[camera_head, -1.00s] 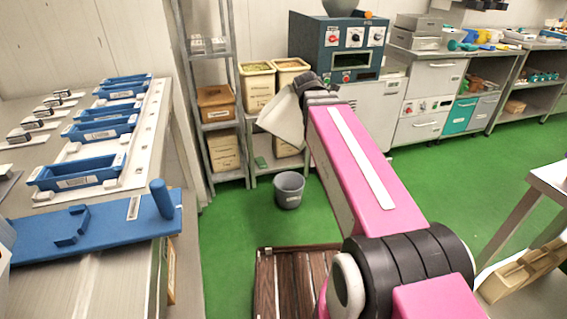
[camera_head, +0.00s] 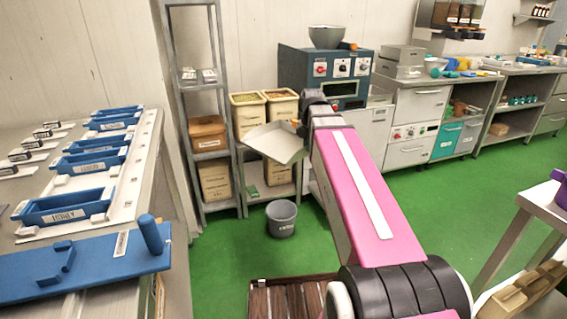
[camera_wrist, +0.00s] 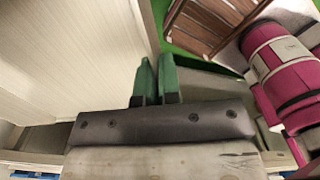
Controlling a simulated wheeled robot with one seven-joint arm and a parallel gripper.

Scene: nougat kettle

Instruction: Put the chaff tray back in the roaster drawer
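The chaff tray (camera_head: 275,143) is a shallow pale-grey pan at the far end of my pink arm in the head view. It is in the air, somewhat tilted, in front of the bins. My gripper (camera_wrist: 157,72) shows green fingers close together in the wrist view; it appears shut on the tray's edge, though the grasp itself is not clear. In the head view the gripper is mostly hidden by my wrist. The roaster (camera_head: 322,70) seems to be the dark blue box with knobs behind and right of the tray. It has a dark rectangular opening (camera_head: 340,89).
Bins (camera_head: 249,115) stand on a low rack behind the tray, beside a tall shelf (camera_head: 208,155). A grey bucket (camera_head: 281,218) is on the green floor. The left bench (camera_head: 100,232) holds blue moulds. A slatted wooden platform (camera_head: 285,300) lies near my base.

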